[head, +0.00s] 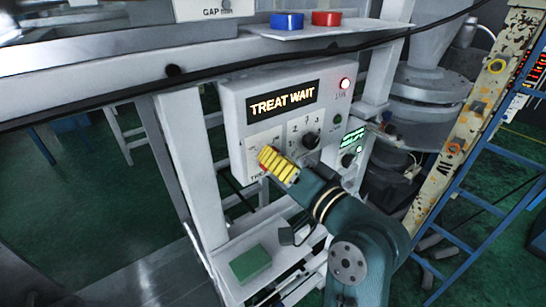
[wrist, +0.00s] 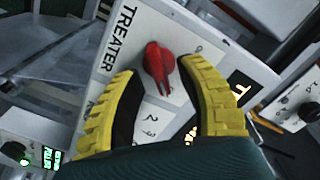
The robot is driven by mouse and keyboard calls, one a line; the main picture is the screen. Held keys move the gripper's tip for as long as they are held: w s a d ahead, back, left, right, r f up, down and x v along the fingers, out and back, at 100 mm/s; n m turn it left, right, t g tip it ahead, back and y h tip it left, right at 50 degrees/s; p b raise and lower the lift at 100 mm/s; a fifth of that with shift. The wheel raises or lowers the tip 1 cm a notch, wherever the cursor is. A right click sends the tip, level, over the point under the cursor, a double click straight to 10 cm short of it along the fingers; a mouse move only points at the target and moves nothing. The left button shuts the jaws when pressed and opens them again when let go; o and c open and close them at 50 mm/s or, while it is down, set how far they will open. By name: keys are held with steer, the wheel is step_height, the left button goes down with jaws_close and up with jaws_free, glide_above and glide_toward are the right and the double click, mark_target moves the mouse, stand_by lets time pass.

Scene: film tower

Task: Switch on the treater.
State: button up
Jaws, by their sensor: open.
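The treater control is a red rotary knob (wrist: 158,66) on a white panel face marked TREATER in the wrist view. My gripper (wrist: 158,70) is open, with one yellow ribbed finger on each side of the knob and visible gaps between. In the head view my gripper (head: 268,160) is in front of the lower left of the white control box (head: 238,120) and hides the red knob. The box's display (head: 283,99) reads TREAT WAIT. A red lamp (head: 345,84) glows beside it. I cannot tell which mark the knob points at.
A black numbered knob (head: 310,140) sits right of my gripper. A smaller box (head: 352,146) with green lit text stands further right. Blue (head: 287,21) and red (head: 326,18) blocks lie on a shelf above. A green block (head: 250,263) lies below. A blue ladder (head: 470,190) is at right.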

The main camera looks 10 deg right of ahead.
steer(key=v, duration=1.1)
steer(key=shift+s, duration=0.1)
steer(key=w+a+r+n+y+p, duration=0.15)
steer(key=a+n, duration=0.25)
steer(key=a, duration=1.1)
steer(key=s+d+r+t+h, duration=0.5)
steer(key=s+d+r+h, duration=0.2)
steer(key=s+r+h, duration=0.2)
steer(key=shift+d+r+t+h, duration=0.25)
steer(key=shift+r+t+h, duration=0.1)
steer(key=shift+r+t, duration=0.1)
steer(key=shift+s, duration=0.15)
